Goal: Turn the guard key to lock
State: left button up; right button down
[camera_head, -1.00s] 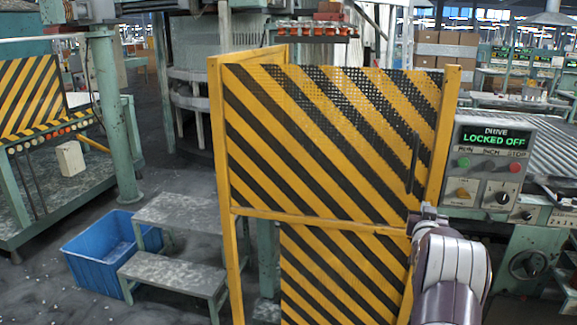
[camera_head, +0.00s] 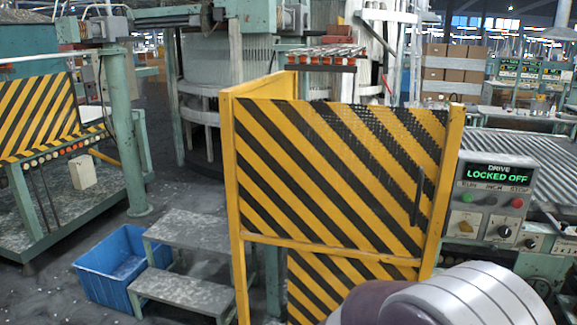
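The guard (camera_head: 330,170) is a yellow frame with a black-and-yellow striped mesh door, and it looks closed. A dark vertical handle (camera_head: 418,200) is on the door's right side. The drive control box (camera_head: 490,205) stands to the right of the guard. I cannot tell which is the guard key. One of my arms fills the bottom right, in front of the guard's lower right corner. Neither gripper's fingers show.
A blue bin (camera_head: 115,270) and grey metal steps (camera_head: 190,290) stand on the floor left of the guard. A green column (camera_head: 130,160) and a striped panel (camera_head: 40,115) are farther left. A roller conveyor (camera_head: 525,150) lies behind the control box.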

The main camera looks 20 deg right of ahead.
aim_at(464, 226)
jog(key=z, duration=1.95)
